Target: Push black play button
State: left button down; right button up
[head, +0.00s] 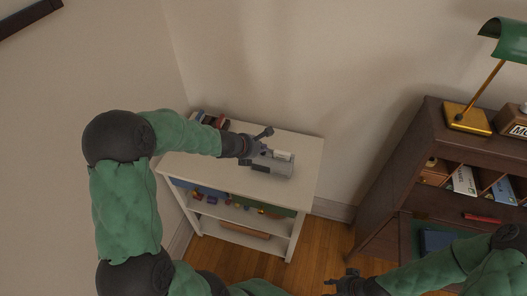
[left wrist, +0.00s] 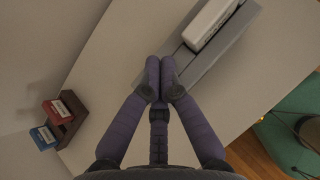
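A grey device (head: 285,166) with a white label or panel on top lies on the white shelf unit's top (head: 302,147). In the left wrist view the device (left wrist: 235,32) runs diagonally at the upper right, partly hidden by my fingers. A dark patch (head: 259,169) shows on its front side in the head view; I cannot tell if it is the black play button. My left gripper (left wrist: 161,78) is shut and empty, its fingertips together over the device's near end. I cannot tell if they touch it. My right gripper (head: 341,281) is low, away from the shelf; its opening is unclear.
Small red and blue boxes (left wrist: 57,122) stand at the shelf top's back left edge. Colourful items (head: 240,204) fill the shelf below. A brown desk (head: 405,170) with a green lamp (head: 505,40) stands at right. Bare shelf top lies around the device.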

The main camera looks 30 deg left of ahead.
aim_at(262, 154)
dwell(0.4)
pick_arm(q)
jog(key=shift+f+b, duration=0.45)
jog(key=shift+b, duration=0.05)
jog(key=shift+r, duration=0.1)
jog(key=shift+r+p, duration=0.4)
jog(key=shift+p, duration=0.05)
notch_tip(262, 154, up, 6)
jog(key=p, duration=0.5)
jog(key=shift+p, duration=0.3)
